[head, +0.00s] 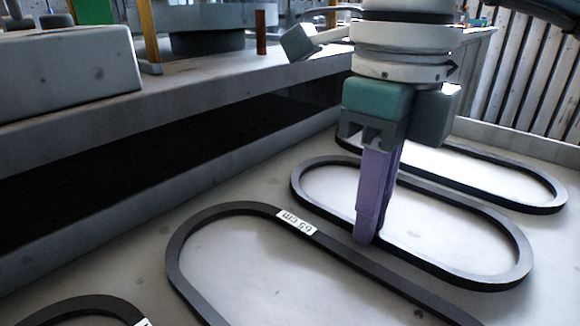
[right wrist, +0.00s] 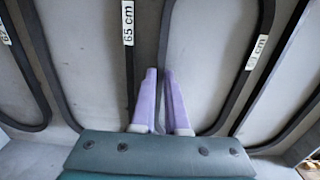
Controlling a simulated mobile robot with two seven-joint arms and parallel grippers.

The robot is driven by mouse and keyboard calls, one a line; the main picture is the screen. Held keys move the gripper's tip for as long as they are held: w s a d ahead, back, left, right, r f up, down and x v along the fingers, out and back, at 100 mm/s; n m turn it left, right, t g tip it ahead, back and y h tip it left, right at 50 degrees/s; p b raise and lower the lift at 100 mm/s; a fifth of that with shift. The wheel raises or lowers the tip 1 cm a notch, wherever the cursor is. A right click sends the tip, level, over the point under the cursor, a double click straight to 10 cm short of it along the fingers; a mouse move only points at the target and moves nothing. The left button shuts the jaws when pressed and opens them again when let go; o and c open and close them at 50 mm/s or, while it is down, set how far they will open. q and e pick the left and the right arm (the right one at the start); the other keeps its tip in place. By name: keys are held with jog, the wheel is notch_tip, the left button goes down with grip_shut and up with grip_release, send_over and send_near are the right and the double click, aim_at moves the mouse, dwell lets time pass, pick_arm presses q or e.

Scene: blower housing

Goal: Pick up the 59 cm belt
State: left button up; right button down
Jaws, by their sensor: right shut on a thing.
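Several dark oval belts lie flat in a pale tray (head: 110,235). My right gripper (head: 365,235) points down with its purple fingers shut on the near strand of the middle belt (head: 515,240). In the right wrist view the fingers (right wrist: 160,105) close around that strand. The belt's far strand carries a white label (right wrist: 257,52) ending in "cm"; its number is too blurred to read surely. That label is hidden behind the gripper in the head view. The belt looks to rest on the tray floor. My left gripper is not in view.
A belt labelled 65 cm (head: 225,208) lies close in front of the held belt. Another belt (head: 545,180) lies behind it. A grey ledge (head: 180,110) with parts on it runs along the left. A slatted wall (head: 520,75) stands at the back right.

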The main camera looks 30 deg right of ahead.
jog(key=shift+r, duration=0.1)
dwell(0.4)
notch_tip(320, 180, up, 25)
jog(key=p, duration=1.9)
